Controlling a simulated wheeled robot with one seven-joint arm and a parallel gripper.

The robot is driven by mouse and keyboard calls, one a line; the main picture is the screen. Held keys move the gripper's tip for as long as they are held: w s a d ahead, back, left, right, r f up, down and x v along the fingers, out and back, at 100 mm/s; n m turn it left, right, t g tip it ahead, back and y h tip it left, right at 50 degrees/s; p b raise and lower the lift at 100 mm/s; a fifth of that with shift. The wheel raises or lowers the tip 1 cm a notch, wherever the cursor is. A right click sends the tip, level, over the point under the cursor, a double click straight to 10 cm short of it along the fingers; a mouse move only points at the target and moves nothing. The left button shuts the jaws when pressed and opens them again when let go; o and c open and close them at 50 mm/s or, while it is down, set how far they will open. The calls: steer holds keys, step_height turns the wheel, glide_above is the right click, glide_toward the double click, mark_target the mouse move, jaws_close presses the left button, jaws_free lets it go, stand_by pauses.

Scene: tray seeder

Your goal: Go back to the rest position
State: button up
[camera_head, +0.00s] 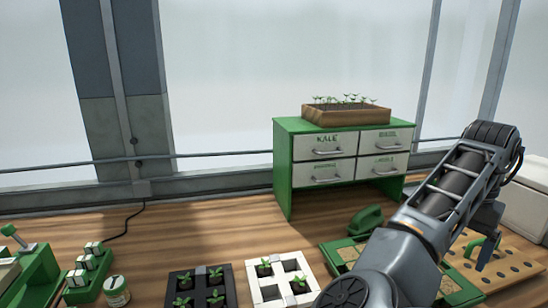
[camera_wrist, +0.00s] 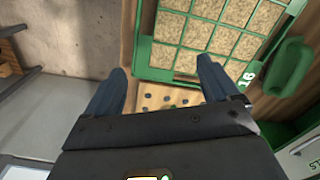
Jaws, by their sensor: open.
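My gripper (camera_head: 486,224) is at the right in the head view, at the end of my raised arm, over the perforated wooden board. In the wrist view my gripper (camera_wrist: 165,82) shows two dark blue fingers spread apart with nothing between them. A green tray (camera_head: 330,246) with soil-filled cells lies below and left of the arm. It also shows in the wrist view (camera_wrist: 165,75), beyond the fingers. My arm hides part of this tray in the head view.
A green drawer cabinet (camera_head: 283,165) with a wooden seedling box (camera_head: 346,117) on top stands at the back. White (camera_head: 254,282) and black (camera_head: 174,294) seedling trays sit in front. A wooden board with holes (camera_head: 510,264) lies right. Bare table (camera_head: 200,240) shows left of the cabinet.

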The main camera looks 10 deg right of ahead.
steer(key=s+d+f+n+t+h, duration=0.2)
steer(key=s+d+f+n+h, duration=0.15)
steer(key=d+h, duration=0.25)
steer(key=s+d+f+n+t+h, duration=0.2)
steer(key=s+d+f+n+h, duration=0.1)
steer(key=s+d+h, duration=0.3)
steer(key=s+a+f+n+t+y, duration=0.35)
steer(key=s+a+t, duration=0.2)
steer(key=a, duration=0.35)
steer(key=s+a+f+n+t+y, duration=0.35)
steer(key=s+a+n, duration=0.2)
steer(key=a, duration=0.35)
steer(key=s+a+r+m+t+y, duration=0.1)
steer(key=s+a+r+y, duration=0.1)
steer(key=s+a, duration=0.6)
steer(key=s+a+r+m+y, duration=0.1)
steer(key=s+a+r+y, duration=0.2)
steer(key=s+a, duration=0.5)
steer(key=shift+s+a+r+t, duration=0.25)
steer(key=shift+s+r+t, duration=0.2)
steer(key=shift+r, duration=0.2)
